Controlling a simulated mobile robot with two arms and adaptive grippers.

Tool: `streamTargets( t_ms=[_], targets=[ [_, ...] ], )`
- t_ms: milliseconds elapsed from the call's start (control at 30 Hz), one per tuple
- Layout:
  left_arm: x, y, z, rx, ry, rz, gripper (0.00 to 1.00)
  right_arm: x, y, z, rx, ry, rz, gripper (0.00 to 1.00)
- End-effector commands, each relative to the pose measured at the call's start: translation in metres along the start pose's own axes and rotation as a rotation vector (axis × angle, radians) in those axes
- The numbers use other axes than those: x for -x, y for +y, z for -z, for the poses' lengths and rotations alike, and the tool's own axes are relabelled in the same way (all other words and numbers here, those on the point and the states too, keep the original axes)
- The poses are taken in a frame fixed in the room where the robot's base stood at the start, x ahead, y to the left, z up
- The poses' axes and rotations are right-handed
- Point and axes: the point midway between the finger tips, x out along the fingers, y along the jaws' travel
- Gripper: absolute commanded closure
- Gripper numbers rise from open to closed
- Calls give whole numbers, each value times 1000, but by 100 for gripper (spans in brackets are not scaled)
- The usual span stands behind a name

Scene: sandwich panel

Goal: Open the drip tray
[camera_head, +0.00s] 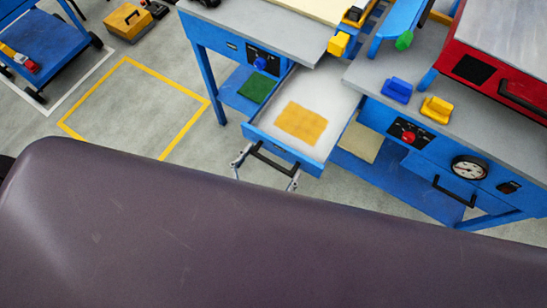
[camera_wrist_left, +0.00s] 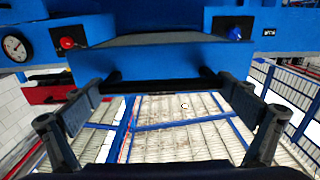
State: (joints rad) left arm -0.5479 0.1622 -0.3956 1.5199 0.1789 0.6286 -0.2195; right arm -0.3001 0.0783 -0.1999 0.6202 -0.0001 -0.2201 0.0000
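The drip tray (camera_head: 330,100) is a drawer pulled out from the blue workbench. It has a pale inside with an orange-yellow patch, and a blue front with a black bar handle (camera_head: 272,163). In the left wrist view the blue tray front (camera_wrist_left: 145,65) and its handle (camera_wrist_left: 160,86) lie straight ahead. My left gripper (camera_head: 266,172) is at the handle, its fingers spread wide near the handle's two ends. I cannot tell whether they touch it. The wrist view shows my left gripper (camera_wrist_left: 160,96) open as well. My right gripper is not in view.
The bench (camera_head: 450,70) carries blue and yellow blocks and a red machine (camera_head: 500,50). A red knob (camera_head: 408,136) and a gauge (camera_head: 469,168) sit right of the tray, a blue knob (camera_head: 260,64) left. Floor inside the yellow outline (camera_head: 130,105) is clear.

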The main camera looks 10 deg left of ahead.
Motion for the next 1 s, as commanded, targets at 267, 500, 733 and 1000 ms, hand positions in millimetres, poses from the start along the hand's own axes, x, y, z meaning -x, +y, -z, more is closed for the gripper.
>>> streamTargets(
  t_ms=[267,500,733,1000],
  targets=[
    [2,0,1,1,1,1,0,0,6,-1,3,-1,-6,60],
    [38,0,-1,0,-3,0,0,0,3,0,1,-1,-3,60],
    [87,0,-1,-1,-4,-1,0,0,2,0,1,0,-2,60],
    [117,0,0,0,-1,0,0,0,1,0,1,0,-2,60]
  ],
)
